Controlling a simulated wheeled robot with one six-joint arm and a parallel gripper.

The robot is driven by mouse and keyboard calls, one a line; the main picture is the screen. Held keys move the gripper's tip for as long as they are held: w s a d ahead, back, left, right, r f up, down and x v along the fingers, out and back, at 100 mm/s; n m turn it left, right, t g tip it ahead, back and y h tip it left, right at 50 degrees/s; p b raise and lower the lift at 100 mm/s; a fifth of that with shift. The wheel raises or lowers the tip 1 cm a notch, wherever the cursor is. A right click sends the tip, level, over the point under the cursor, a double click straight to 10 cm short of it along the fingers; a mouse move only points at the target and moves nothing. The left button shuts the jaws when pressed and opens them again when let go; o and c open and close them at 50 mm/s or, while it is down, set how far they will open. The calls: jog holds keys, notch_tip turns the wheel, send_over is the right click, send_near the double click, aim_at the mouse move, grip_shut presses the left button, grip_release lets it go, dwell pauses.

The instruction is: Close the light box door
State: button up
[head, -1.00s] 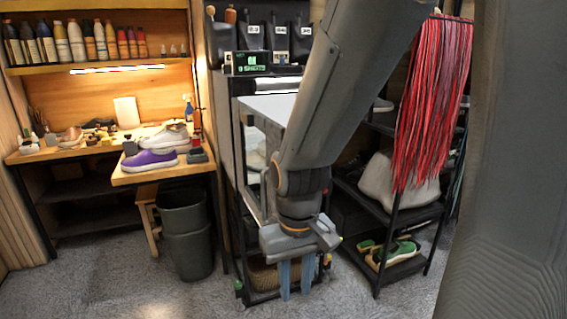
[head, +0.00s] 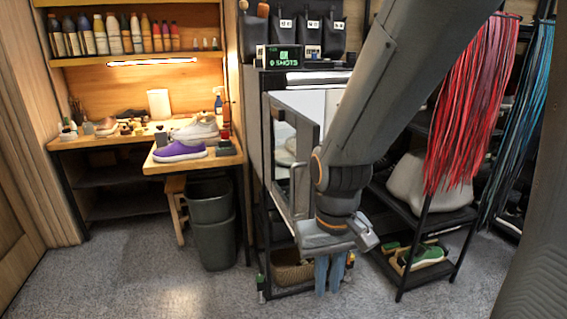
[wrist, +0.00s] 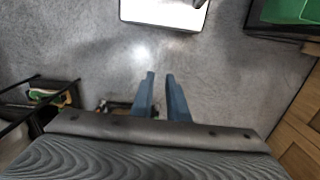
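The light box (head: 315,101) is a dark-framed cabinet with a bright white inside, under a small screen reading "0 SHOTS". Its grey-framed door (head: 302,190) stands open, swung out toward me on the left side of the opening. My gripper (head: 329,293) hangs just right of the door's lower part, blue fingers pointing down, below the door's bottom edge. In the wrist view the fingers (wrist: 161,76) stand apart with nothing between them. My arm hides the right part of the box. I cannot tell whether my wrist touches the door.
A black rack (head: 425,212) with shoes is close on the right, under red strands (head: 470,115). The carpet (head: 140,275) in front is clear.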

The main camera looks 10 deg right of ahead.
jog(key=w+r+h+p, duration=0.1)
jog(key=r+p, duration=0.1)
jog(key=r, duration=0.1)
jog(key=w+r+h+p, duration=0.1)
jog(key=w+r+p, duration=0.1)
jog(key=r, duration=0.1)
jog(key=w+r+t+p, duration=0.1)
jog(key=r+p, duration=0.1)
jog(key=r, duration=0.1)
jog(key=shift+w+a+h, duration=0.35)
jog(key=shift+a+h, duration=0.05)
grip_shut()
jog(key=w+a+r+t+h+p, duration=0.2)
jog(key=w+a+r+t+p, duration=0.25)
jog(key=w+r, duration=0.55)
jog(key=p, duration=0.2)
send_near(305, 195)
jog(key=f, duration=0.1)
jog(key=w+d+f, duration=0.1)
jog(key=f, duration=0.1)
jog(key=shift+w+d+h, duration=0.15)
jog(key=shift+w+h, duration=0.15)
jog(key=shift+w, duration=0.05)
